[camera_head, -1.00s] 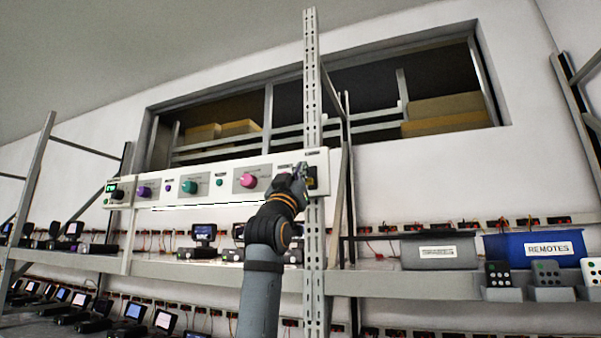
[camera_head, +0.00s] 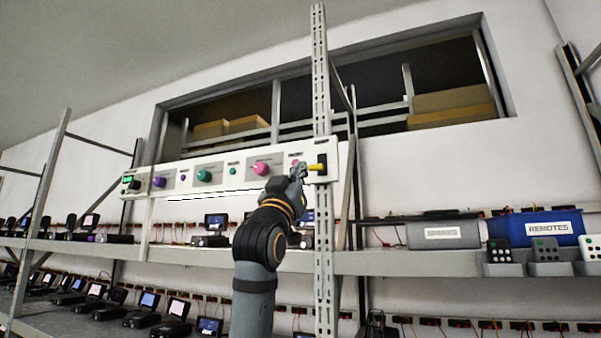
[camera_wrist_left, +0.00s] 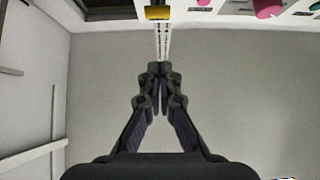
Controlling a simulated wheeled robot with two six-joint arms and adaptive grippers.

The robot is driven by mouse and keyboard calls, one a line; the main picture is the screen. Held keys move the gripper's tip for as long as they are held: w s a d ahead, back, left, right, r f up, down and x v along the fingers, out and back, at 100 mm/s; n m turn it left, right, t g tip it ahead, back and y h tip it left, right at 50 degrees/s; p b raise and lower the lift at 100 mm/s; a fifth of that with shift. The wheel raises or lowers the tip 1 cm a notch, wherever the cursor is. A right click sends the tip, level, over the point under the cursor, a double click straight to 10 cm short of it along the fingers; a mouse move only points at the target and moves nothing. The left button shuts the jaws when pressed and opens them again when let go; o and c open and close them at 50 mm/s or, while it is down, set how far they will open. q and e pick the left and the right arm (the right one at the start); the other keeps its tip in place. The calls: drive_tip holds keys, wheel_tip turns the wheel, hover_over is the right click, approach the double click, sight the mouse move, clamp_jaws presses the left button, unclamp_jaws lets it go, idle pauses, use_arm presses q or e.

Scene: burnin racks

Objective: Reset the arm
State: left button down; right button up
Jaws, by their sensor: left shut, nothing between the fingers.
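My left gripper (camera_head: 298,172) is in front of the right end of the white control panel (camera_head: 217,169). In the left wrist view my left gripper (camera_wrist_left: 161,78) has its fingers together, with nothing between them. A yellow switch lever (camera_head: 316,167) on a black plate is just right of the fingertips in the head view. The yellow part (camera_wrist_left: 158,13) also shows at the top of the wrist view, apart from the fingers. A pink knob (camera_head: 260,168) is left of the gripper. My right gripper is not in view.
A perforated metal upright (camera_head: 323,230) stands beside the gripper. The shelf (camera_head: 400,263) below holds a grey bin (camera_head: 443,232), a blue bin labelled REMOTES (camera_head: 535,228), remotes and several small screens. A window opening (camera_head: 380,90) is above the panel.

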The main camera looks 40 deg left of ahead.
use_arm(q)
drive_tip(key=shift+w, duration=0.3)
drive_tip(key=shift+s, duration=0.1)
